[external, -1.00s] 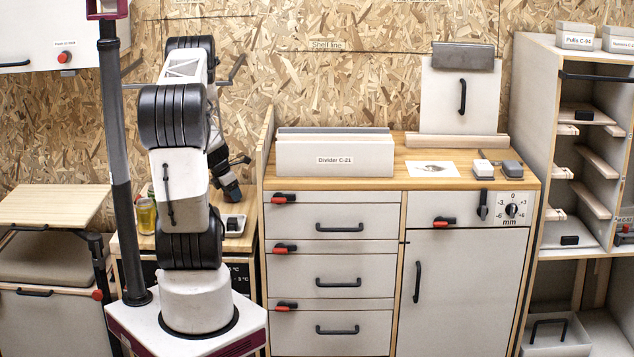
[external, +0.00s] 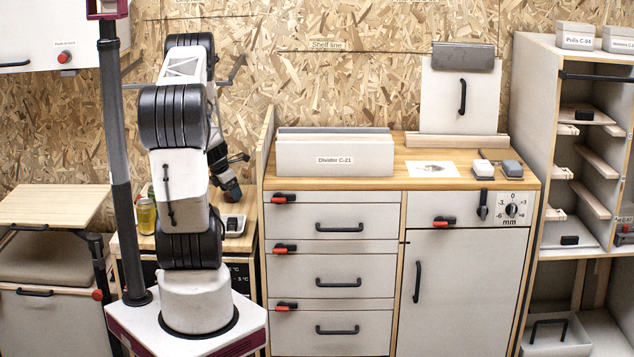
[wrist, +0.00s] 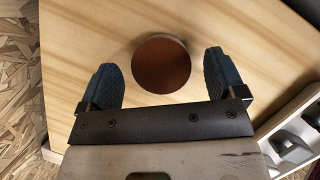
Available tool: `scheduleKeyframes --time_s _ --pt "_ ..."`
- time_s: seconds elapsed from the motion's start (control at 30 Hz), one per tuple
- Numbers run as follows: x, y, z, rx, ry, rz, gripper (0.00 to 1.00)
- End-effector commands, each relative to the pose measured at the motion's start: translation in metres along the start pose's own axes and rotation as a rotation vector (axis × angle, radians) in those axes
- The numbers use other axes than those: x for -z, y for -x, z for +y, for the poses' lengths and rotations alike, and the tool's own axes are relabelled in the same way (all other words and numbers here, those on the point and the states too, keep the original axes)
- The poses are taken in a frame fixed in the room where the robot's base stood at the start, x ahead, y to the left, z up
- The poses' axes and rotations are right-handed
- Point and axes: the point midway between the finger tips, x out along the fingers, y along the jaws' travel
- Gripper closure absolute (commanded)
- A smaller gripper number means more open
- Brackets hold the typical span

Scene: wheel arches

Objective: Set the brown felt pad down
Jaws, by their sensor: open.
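The brown felt pad (wrist: 161,64) is a round, dark reddish-brown disc in the wrist view. It lies ahead of my gripper, roughly between the lines of its two fingers, over a light wooden top (wrist: 230,30). My gripper (wrist: 163,75) is open, with a blue-grey finger on each side of the pad and a gap on both sides. Whether the pad rests flat on the wood cannot be told for certain. The pad cannot be made out there.
A white tray (wrist: 290,130) with grey parts sits just right of my gripper; it also shows in the external view (external: 233,224). A yellow jar (external: 146,216) stands on the left of the same table. A cabinet side panel (external: 265,150) rises to the right.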

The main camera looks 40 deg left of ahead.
Motion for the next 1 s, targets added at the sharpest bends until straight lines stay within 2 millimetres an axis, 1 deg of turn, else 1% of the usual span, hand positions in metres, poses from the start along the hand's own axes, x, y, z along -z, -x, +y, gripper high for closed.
scheduleKeyframes --time_s 0.27,0.3,0.4,0.7,0.9,1.0 --pt "0.000 0.043 0.001 -0.002 0.001 -0.001 0.11" --pt "0.009 0.044 0.000 0.000 0.004 0.000 0.11" --pt "0.024 0.050 0.000 0.000 0.004 0.000 0.11" --pt "0.067 0.068 0.000 -0.001 0.003 0.000 0.11" --pt "0.091 0.078 0.001 -0.001 0.003 0.000 0.11" --pt "0.100 0.082 0.001 -0.001 0.001 0.000 0.11"
